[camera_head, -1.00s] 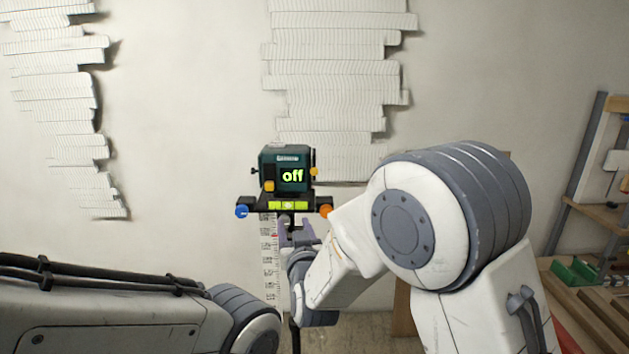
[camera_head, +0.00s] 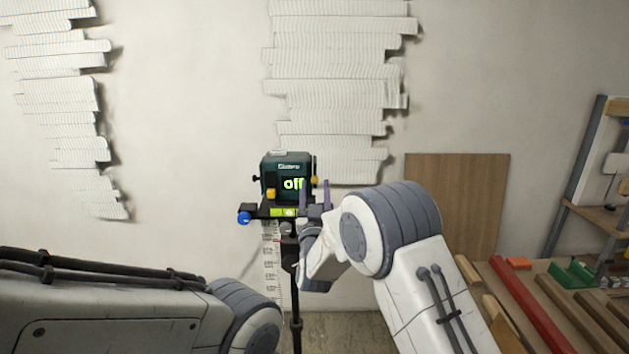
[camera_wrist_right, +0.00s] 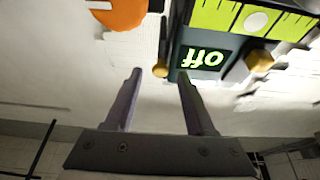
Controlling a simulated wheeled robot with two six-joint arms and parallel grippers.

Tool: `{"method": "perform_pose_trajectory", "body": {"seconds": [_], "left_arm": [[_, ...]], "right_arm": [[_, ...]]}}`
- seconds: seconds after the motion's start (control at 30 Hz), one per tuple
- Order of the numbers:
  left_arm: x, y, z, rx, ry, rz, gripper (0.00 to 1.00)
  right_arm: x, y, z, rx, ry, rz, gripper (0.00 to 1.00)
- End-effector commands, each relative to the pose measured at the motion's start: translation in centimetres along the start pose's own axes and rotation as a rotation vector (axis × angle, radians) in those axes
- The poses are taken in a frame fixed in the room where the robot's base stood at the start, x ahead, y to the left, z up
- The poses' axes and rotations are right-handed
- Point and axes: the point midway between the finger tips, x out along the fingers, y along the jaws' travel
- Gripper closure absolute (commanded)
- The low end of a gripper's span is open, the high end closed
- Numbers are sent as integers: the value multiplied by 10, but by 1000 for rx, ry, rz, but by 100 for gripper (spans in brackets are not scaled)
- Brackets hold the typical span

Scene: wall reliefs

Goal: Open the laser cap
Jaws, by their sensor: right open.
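The dark green laser (camera_head: 285,165) stands on a black mount, and its front display reads "off", partly covered by a finger. A small yellow knob (camera_head: 314,179) sticks out on its right side, and a yellow block (camera_head: 271,194) sits low on its front. I cannot tell which part is the cap. My right gripper (camera_head: 315,184) is open, its fingers pointing up at the laser's right side. In the right wrist view, which is upside down, the yellow knob (camera_wrist_right: 160,70) appears between the fingertips, with no visible contact. My left gripper is out of view.
The black mount carries a yellow-green level (camera_head: 284,212) and a blue knob (camera_head: 244,218); its orange knob (camera_wrist_right: 118,10) shows in the right wrist view. A thin stand is below. White wall reliefs (camera_head: 340,60) hang behind. A bench with coloured bars (camera_head: 530,305) is at right.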

Motion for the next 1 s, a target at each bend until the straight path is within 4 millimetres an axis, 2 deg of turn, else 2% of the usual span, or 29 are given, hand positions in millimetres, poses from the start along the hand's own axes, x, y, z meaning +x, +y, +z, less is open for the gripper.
{"method": "perform_pose_trajectory", "body": {"seconds": [0.1, 0.4, 0.43, 0.5, 0.57, 1.0], "left_arm": [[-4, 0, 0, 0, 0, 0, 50], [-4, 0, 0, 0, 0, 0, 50], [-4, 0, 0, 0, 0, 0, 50], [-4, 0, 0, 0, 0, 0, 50], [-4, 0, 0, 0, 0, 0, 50], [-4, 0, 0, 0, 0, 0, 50]], "right_arm": [[9, 0, -1, 0, 0, 0, 45], [11, 0, 0, 0, 0, -1, 45], [11, 0, 0, 0, 0, -1, 52], [11, 0, 0, 0, 0, -1, 79], [11, 0, 0, 0, 0, -1, 100], [11, 0, 0, 1, 0, -1, 100]]}}
